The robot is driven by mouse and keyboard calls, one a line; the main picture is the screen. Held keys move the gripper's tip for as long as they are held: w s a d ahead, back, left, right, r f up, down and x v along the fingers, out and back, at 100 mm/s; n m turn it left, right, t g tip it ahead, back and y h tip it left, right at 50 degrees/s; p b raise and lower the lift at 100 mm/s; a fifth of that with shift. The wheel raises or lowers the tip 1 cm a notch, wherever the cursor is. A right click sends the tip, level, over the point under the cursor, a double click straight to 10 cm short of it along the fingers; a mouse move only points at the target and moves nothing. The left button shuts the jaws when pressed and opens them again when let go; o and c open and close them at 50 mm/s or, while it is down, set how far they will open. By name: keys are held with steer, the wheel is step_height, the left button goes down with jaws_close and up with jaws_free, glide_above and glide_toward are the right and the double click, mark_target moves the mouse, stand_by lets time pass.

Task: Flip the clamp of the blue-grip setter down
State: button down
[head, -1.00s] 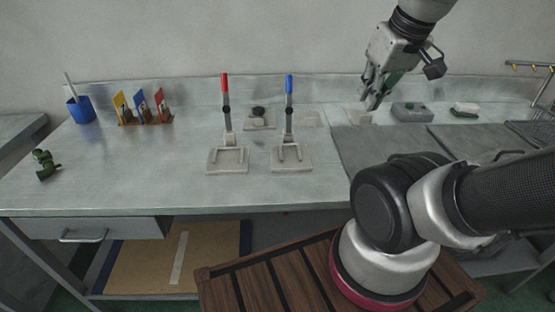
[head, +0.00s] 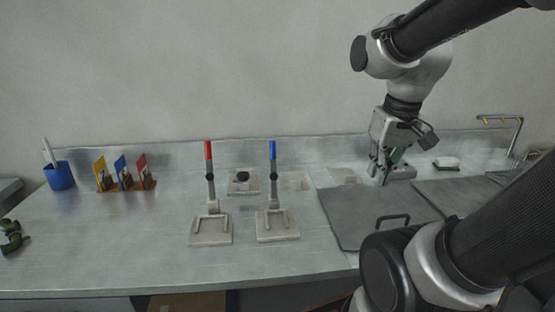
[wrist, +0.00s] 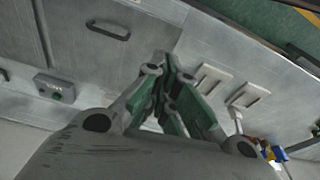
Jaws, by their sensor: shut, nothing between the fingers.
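The blue-grip setter (head: 277,226) stands on the bench, its handle upright with the blue grip (head: 272,151) at the top. The red-grip setter (head: 211,230) stands to its left, its handle also upright. My gripper (head: 380,177) is to the right of the blue-grip setter, well apart from it, pointing down and empty. In the wrist view my gripper (wrist: 172,100) shows its fingers together. Two pale setter bases show to the right of the fingers there, and their handles are partly hidden.
A grey control box (wrist: 54,89) is partly behind my gripper in the head view. A grey lid with a handle (head: 391,222) lies right of the setters. Coloured cards (head: 124,174) and a blue cup (head: 59,175) stand at the left. Bench between setters and cards is clear.

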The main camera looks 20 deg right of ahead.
steer(key=w+a+f+m+g+y, duration=0.1)
steer(key=w+a+f+m+y, duration=0.1)
steer(key=w+f+m+y, duration=0.9)
steer(key=w+r+n+t+y, duration=0.2)
steer(key=w+r, duration=0.1)
steer(key=w, duration=0.6)
steer(key=w+a+r+n+t+y, duration=0.1)
steer(key=w+r+n+t+y, duration=0.2)
steer(key=w, duration=0.5)
steer(key=shift+w+r+y, duration=0.15)
steer(key=shift+w+y, duration=0.15)
steer(key=shift+w, duration=0.1)
steer(key=a, duration=0.9)
steer(key=shift+s+a+r, duration=0.15)
steer(key=shift+a+r, duration=0.1)
steer(key=shift+r, duration=0.15)
